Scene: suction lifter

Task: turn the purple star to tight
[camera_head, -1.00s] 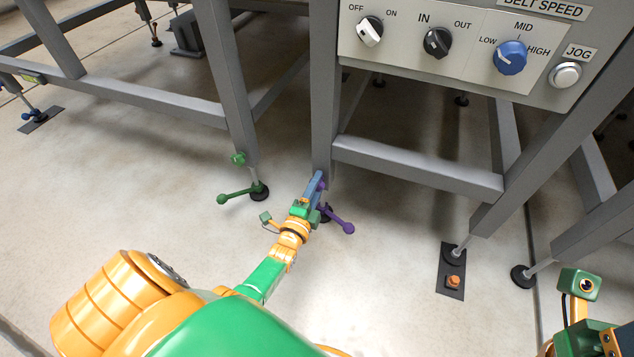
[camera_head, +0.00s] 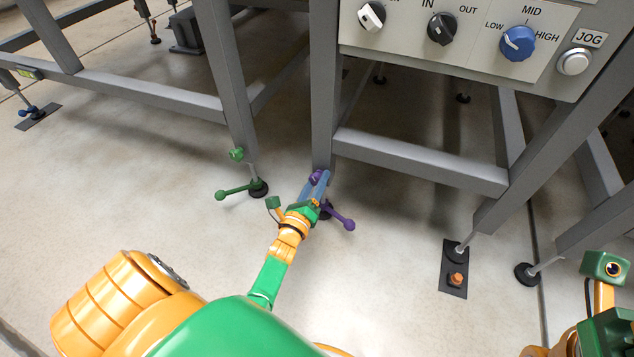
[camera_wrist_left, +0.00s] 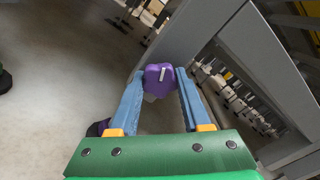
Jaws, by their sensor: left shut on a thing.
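The purple star (camera_head: 317,177) is a small knob low on the front leg of the frame below the control panel. In the left wrist view the star (camera_wrist_left: 159,78) sits between the blue fingertips, with a pale mark on its face. My left gripper (camera_head: 318,180) reaches it from the front, its jaws (camera_wrist_left: 160,80) shut on the star. Below it a purple lever with a ball end (camera_head: 342,219) points to the right near the foot. My right gripper (camera_head: 606,335) is only partly in view at the bottom right, its fingers out of frame.
A green lever (camera_head: 236,190) and green knob (camera_head: 236,154) are on the leg to the left. The control panel (camera_head: 470,40) hangs above. An orange-topped piece (camera_head: 456,280) is on a dark floor plate to the right. The floor in front is clear.

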